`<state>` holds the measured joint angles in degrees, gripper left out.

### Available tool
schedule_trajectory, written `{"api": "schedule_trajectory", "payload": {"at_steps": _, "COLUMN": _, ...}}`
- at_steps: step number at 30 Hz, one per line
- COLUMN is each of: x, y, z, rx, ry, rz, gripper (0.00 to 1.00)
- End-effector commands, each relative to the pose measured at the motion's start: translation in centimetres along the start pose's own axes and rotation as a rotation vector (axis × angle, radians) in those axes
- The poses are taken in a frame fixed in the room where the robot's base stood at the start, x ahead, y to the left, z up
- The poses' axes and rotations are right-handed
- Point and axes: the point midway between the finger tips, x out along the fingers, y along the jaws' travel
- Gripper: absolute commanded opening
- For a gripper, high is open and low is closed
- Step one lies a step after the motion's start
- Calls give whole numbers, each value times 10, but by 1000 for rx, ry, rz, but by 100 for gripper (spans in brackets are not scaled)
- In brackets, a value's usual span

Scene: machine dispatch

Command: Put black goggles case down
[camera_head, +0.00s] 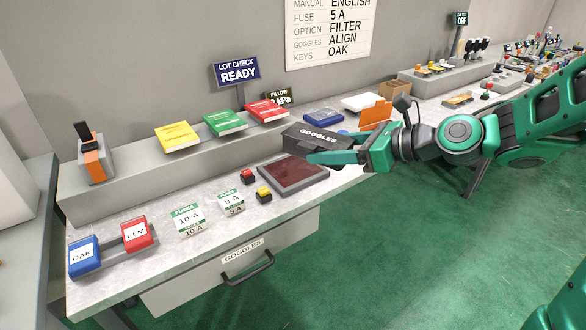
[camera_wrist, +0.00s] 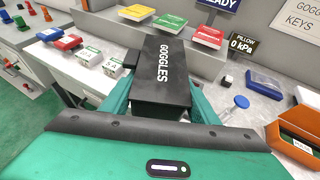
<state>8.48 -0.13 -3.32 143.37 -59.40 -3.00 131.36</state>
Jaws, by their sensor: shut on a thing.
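The black goggles case (camera_head: 318,137), with GOGGLES in white letters on its lid, is held by my gripper (camera_head: 335,158) near the right part of the workbench. In the wrist view the case (camera_wrist: 163,70) lies between the two green fingers (camera_wrist: 155,100), which are shut on its sides. The case appears above or beside a dark red pad (camera_head: 293,173) in a grey frame; I cannot tell whether it touches the bench. The drawer labelled GOGGLES (camera_head: 240,262) under the bench front looks closed.
A red button (camera_head: 248,176) and a yellow button (camera_head: 264,194) stand left of the pad. Fuse packs (camera_head: 188,218) and OAK and ELM key blocks (camera_head: 84,256) lie further left. Manuals (camera_head: 223,122) rest on the raised shelf. An orange box (camera_head: 375,115) and blue case (camera_head: 323,117) stand behind.

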Motion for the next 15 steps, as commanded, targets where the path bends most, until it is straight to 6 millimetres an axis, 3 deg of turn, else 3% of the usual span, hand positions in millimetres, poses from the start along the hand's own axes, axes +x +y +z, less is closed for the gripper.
{"api": "schedule_trajectory", "payload": {"at_steps": 5, "x": 20, "y": -11, "z": -5, "rx": 2, "ry": 1, "rz": 0, "gripper": 26}}
{"api": "schedule_trajectory", "payload": {"at_steps": 15, "x": 84, "y": -38, "z": -18, "rx": 1, "ry": 1, "rz": 1, "gripper": 26}}
